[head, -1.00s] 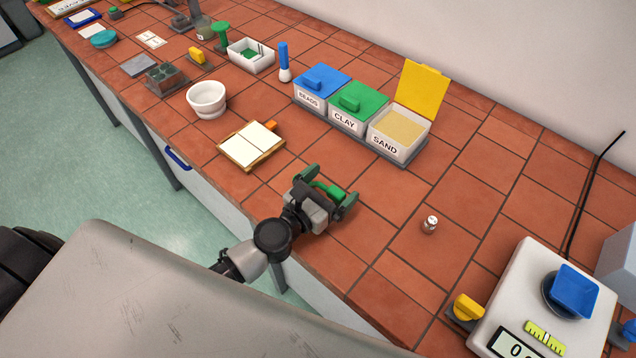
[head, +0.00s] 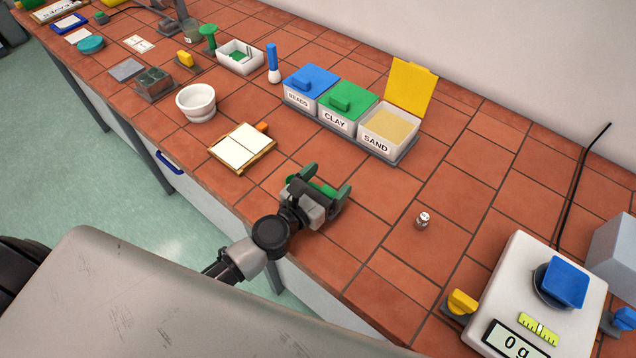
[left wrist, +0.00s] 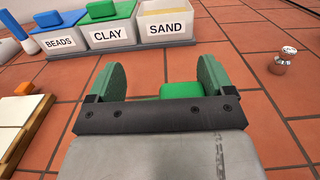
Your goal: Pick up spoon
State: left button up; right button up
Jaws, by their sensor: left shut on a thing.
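My left gripper (head: 329,180) is low over the near edge of the tiled bench, in front of the three-bin rack. Its two green fingers are shut on a green piece (left wrist: 182,90), which I take to be the spoon; it shows between the fingers in the left wrist view. In the head view the spoon (head: 322,187) is mostly hidden by the fingers and gripper body. Its full shape and whether it touches the tiles cannot be told. My right gripper is not in view.
Behind stand bins of beads (head: 312,83), clay (head: 347,105) and open sand (head: 390,128). A small metal weight (head: 423,220) and a scale (head: 510,270) are right. Tiles between gripper and weight are clear.

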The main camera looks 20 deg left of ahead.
pick_arm(q)
jog(key=shift+r+p, duration=0.4)
jog(key=shift+r, duration=0.05)
jog(key=shift+c, duration=0.3)
notch_tip(320, 180, up, 4)
jog(key=p, duration=0.3)
jog(key=shift+c, duration=0.5)
jog(key=s+d+r+p, duration=0.3)
jog(key=s+d+r, duration=0.2)
jog(key=d, duration=0.5)
jog(key=shift+s+d+r+p, duration=0.15)
jog(key=shift+d+r+p, duration=0.1)
jog(key=shift+r+p, duration=0.2)
jog(key=o, duration=0.3)
jog(key=c, duration=0.4)
jog(key=shift+o, duration=0.2)
